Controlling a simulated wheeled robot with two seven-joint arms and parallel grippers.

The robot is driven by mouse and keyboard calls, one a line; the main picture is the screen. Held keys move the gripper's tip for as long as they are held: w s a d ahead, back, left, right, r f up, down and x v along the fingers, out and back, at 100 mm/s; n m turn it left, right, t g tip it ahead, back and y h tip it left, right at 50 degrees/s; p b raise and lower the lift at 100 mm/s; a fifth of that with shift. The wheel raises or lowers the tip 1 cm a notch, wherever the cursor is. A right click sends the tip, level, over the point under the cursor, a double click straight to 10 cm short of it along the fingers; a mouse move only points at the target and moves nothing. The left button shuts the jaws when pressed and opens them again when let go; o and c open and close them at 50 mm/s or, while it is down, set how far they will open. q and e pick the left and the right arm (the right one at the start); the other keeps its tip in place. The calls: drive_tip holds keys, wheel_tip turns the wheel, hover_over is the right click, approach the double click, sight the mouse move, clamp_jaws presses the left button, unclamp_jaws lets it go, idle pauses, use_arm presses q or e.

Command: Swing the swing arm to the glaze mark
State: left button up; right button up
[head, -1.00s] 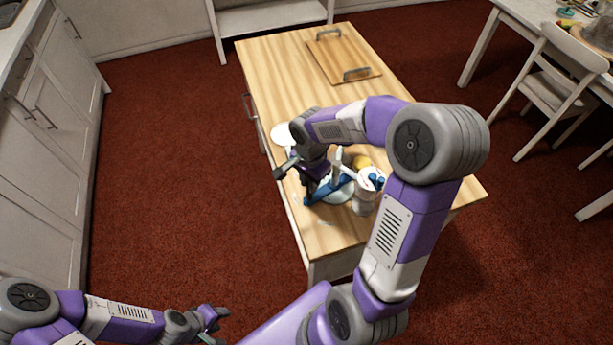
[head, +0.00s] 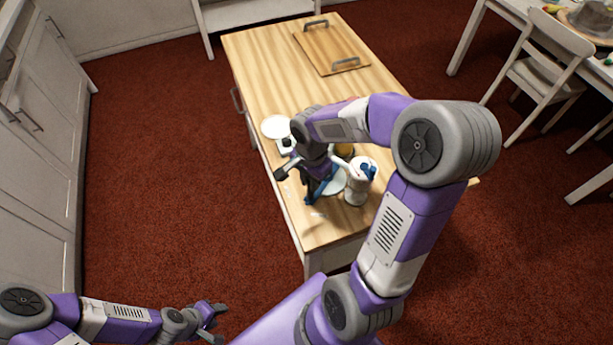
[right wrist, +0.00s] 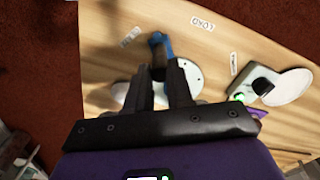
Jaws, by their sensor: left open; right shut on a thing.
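The swing arm (head: 322,189) is a blue bar. It reaches over a pale round turntable (head: 336,184) near the front of the wooden table. Its blue end (right wrist: 162,43) also shows in the right wrist view, between my fingers. My right gripper (right wrist: 160,65) is shut on the swing arm; in the head view my own arm and wrist partly hide the grip. Small white labels lie on the wood, one at the top (right wrist: 203,24), one at left (right wrist: 130,37) and one at right (right wrist: 234,64). I cannot tell which is the glaze mark. My left gripper (head: 217,314) is open and empty, away from the table.
A white canister (head: 357,186) with a blue part on top stands right beside the turntable. A white plate (head: 275,127) lies at the table's left edge, near a small dark-topped object (head: 287,144). A board with two handles (head: 331,49) lies at the far end.

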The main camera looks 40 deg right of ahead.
drive_tip(key=shift+d, duration=0.15)
drive_tip(key=shift+s+d, duration=0.3)
drive_tip(key=shift+s, duration=0.3)
drive_tip(key=shift+s+d, duration=0.3)
drive_tip(key=shift+s, duration=0.3)
drive_tip(key=shift+s+d, duration=0.2)
drive_tip(key=shift+s, duration=0.05)
drive_tip(key=o, duration=0.8)
drive_tip(key=shift+r, duration=0.15)
wheel_tip(320, 180, up, 7)
drive_tip(key=p, duration=0.5)
